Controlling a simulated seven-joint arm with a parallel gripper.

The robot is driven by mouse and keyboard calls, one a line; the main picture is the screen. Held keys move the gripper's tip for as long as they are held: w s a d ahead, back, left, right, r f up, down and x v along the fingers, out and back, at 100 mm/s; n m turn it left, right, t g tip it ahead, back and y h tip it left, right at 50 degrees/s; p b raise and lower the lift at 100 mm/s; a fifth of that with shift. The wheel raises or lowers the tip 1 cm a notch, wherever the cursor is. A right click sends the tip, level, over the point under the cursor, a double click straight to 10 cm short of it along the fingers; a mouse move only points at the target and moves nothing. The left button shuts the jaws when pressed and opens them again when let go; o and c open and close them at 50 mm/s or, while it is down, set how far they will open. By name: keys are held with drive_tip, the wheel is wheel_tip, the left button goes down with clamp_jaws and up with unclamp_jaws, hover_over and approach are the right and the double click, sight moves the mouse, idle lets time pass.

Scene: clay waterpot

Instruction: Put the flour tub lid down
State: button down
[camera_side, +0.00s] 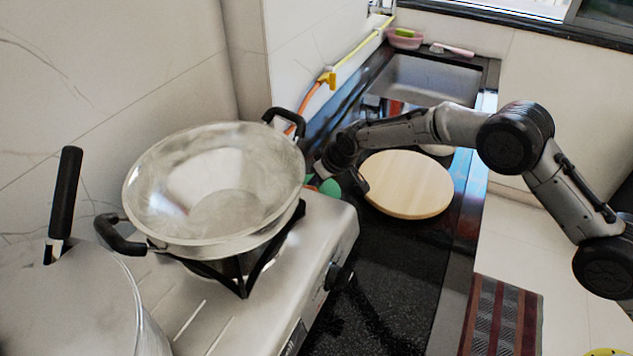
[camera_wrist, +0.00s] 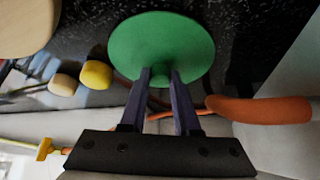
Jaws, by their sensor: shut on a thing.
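The flour tub lid (camera_wrist: 165,45) is a flat green disc with a small knob in the wrist view. My gripper (camera_wrist: 160,76) is shut on the lid, with its two dark fingers on either side of the knob. Behind the lid is the black speckled counter (camera_wrist: 95,22); whether the lid touches it I cannot tell. In the side view my gripper is mostly hidden at the right of the wok, beside the stove. Only small green patches show there, partly behind the stove edge. I cannot make out the tub itself.
A steel wok (camera_side: 215,185) stands on the stove, its handle near my gripper. A round wooden board (camera_side: 408,183) lies on the counter to the right. An orange rounded thing (camera_wrist: 258,110) is close right of the lid. Yellow (camera_wrist: 95,75) and cream (camera_wrist: 62,85) knobs are left.

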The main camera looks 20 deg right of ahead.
drive_tip(key=shift+f, duration=0.1)
drive_tip(key=c, duration=0.6)
unclamp_jaws()
drive_tip(key=shift+c, duration=0.2)
drive_tip(key=shift+s+d+r, duration=0.1)
drive_tip(key=shift+s+r, duration=0.1)
drive_tip(key=shift+r, duration=0.3)
drive_tip(key=v, duration=1.1)
